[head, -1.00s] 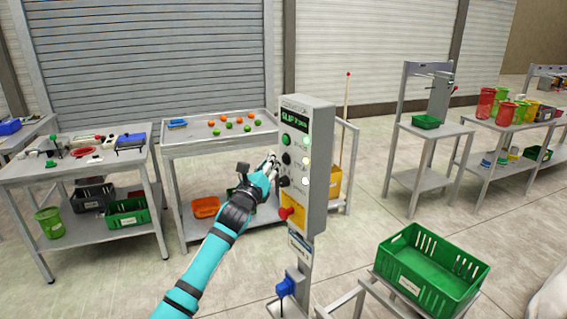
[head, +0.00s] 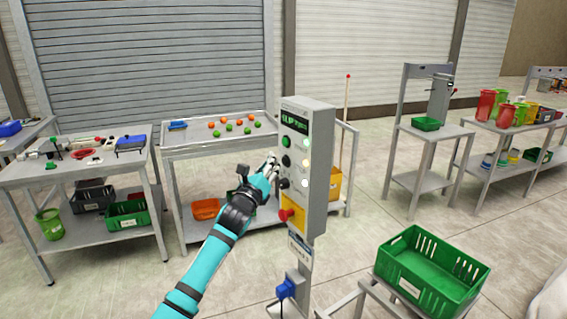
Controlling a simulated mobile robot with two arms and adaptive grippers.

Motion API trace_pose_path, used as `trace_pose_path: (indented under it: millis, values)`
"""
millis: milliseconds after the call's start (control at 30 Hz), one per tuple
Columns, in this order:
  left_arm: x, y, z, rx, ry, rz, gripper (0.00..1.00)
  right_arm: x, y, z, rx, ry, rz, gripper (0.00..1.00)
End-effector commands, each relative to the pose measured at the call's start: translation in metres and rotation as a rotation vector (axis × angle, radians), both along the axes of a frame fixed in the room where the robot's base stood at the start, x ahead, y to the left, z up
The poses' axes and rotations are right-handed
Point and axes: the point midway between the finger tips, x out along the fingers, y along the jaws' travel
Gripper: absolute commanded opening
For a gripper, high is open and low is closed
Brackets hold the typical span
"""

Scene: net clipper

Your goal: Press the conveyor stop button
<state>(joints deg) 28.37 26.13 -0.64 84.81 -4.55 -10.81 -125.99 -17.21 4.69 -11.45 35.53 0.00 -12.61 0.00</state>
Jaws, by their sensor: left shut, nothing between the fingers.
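A grey control box (head: 318,185) stands on a post in the middle of the head view. Its front has a green display (head: 294,121), a green button (head: 286,142), black knobs below it, and a red button (head: 286,215) on a yellow plate near the bottom. Which of these is the conveyor stop button is not labelled legibly. My left gripper (head: 271,168) is shut and empty. Its fingertips are close to the left side of the box front, near the black knobs and above the red button. Whether they touch cannot be told. My right gripper is out of view.
A green crate (head: 404,287) sits on a low stand at the lower right. A table with orange and green balls (head: 168,143) stands behind my arm. A tool bench (head: 20,174) is at the left. Open floor lies between the box and the right-hand tables.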

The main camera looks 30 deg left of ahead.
Motion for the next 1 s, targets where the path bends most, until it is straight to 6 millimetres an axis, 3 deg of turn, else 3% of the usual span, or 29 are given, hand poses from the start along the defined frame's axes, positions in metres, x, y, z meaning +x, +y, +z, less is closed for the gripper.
trace_pose_path:
  millis: [1000]
  values:
    - [0.0076,-0.0041,0.0003,0.000,0.000,0.000,0.00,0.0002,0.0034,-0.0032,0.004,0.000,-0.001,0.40]
